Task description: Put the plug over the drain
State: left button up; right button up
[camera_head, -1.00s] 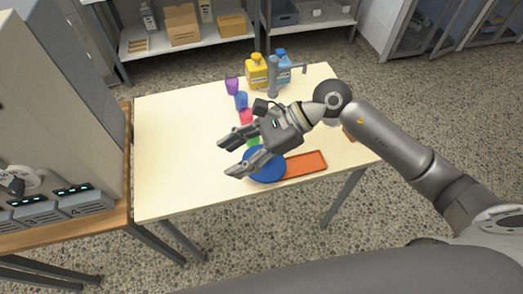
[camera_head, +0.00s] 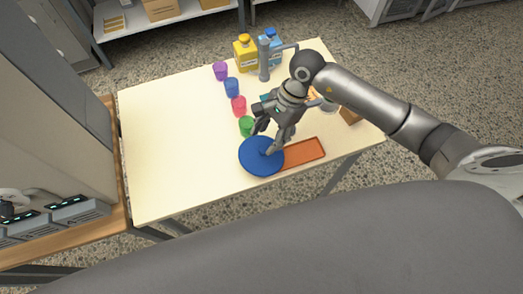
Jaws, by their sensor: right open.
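A blue round shape (camera_head: 258,166) lies near the front edge of the cream table, and a small raised part shows near its middle. I cannot tell whether it is the plug, or a basin with the plug in it. No drain can be made out. My right gripper (camera_head: 263,142) points down at the far side of the blue round shape, one fingertip over its middle. Its fingers are spread and nothing shows between them. I cannot tell whether it touches. My left gripper is not in view.
An orange tray (camera_head: 304,152) lies right of the blue shape. Purple (camera_head: 221,71), blue (camera_head: 231,88), pink (camera_head: 239,106) and green (camera_head: 246,126) cups stand in a row behind. A grey tap (camera_head: 264,62) and a yellow bottle (camera_head: 246,54) stand farther back. The table's left side is clear.

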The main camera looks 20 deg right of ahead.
aim_at(264, 149)
jog(key=f+p, duration=0.1)
jog(key=s+a+f, duration=0.1)
jog(key=f, duration=0.1)
jog(key=shift+s+p, duration=0.1)
jog(key=shift+p, duration=0.25)
jog(key=shift+a+f, duration=0.15)
jog(key=shift+f, duration=0.35)
jog(key=shift+c, duration=0.9)
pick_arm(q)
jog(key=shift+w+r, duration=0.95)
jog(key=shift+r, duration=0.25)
pick_arm(e)
grip_shut()
